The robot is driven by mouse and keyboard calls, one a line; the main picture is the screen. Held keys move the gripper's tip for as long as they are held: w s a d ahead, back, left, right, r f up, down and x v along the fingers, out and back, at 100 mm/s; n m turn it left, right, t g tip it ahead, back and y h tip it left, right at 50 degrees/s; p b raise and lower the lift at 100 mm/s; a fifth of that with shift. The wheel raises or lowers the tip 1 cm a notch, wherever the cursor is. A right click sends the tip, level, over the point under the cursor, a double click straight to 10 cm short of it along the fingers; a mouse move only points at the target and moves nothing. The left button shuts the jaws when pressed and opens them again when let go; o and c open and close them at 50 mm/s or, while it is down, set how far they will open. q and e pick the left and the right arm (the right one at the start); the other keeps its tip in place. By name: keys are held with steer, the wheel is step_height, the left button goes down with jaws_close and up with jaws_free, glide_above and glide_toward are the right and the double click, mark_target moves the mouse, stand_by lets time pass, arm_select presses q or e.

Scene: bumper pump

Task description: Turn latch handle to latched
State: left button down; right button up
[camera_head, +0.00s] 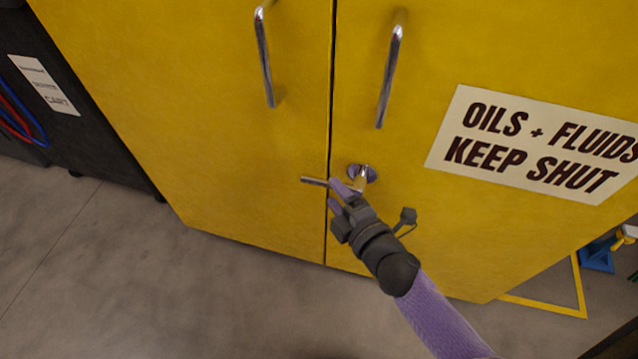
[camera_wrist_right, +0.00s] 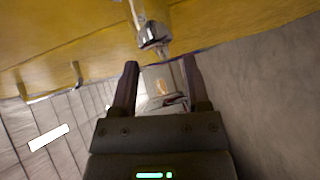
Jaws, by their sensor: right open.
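The latch handle is a metal lever on the yellow cabinet's right door. Its bar (camera_head: 314,181) points left, roughly level, across the seam between the doors, and its round mount (camera_head: 371,174) shows to the right. My right gripper (camera_head: 340,192) is at the lever, with its purple fingers covering the lever's middle. In the right wrist view, the fingers (camera_wrist_right: 160,68) are apart, and the shiny latch handle (camera_wrist_right: 153,34) shows just beyond the tips. I cannot tell whether they touch it. My left gripper is not in view.
Two chrome door pulls, left (camera_head: 264,57) and right (camera_head: 389,76), stand above the latch. An "OILS + FLUIDS KEEP SHUT" sign (camera_head: 540,145) is on the right door. A dark cart (camera_head: 75,110) stands at left. The grey floor (camera_head: 130,260) in front is clear.

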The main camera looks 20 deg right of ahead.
mark_target(328, 187)
steer(key=b+x, duration=0.1)
steer(key=x, duration=0.3)
steer(key=shift+w, duration=0.2)
jaws_close()
steer(key=shift+f, duration=0.1)
stand_by(0.7)
stand_by(0.4)
